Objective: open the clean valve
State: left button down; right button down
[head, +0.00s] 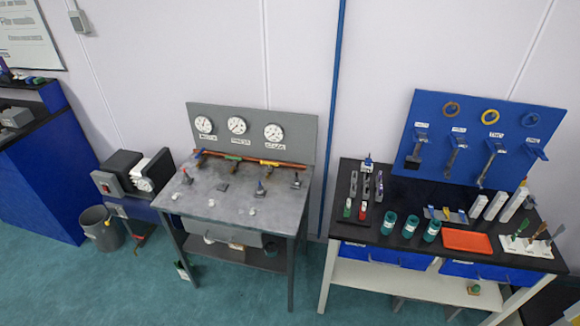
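A grey workbench (236,205) stands against the wall in the middle of the head view. An orange pipe (285,164) with colored tags runs along the back of its top. Several small valve-like handles sit along the bench, including a left one (187,176), a blue-topped one (261,187) and a right one (296,181). Small white tags lie in front of them. The labels are too small to read, so I cannot tell which is the clean valve or whether it is open. Neither of my grippers is in view.
Three gauges, including a middle one (237,126), are on the grey back panel. A black bench (385,244) with tools, teal cups and an orange tray (467,242) stands right. A motor-like machine (146,172) and a bin (101,228) stand left. The front floor (120,290) looks clear.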

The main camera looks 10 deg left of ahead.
aim_at(262, 162)
jog(key=z, duration=0.55)
jog(key=i, duration=1.25)
jog(key=u, duration=0.6)
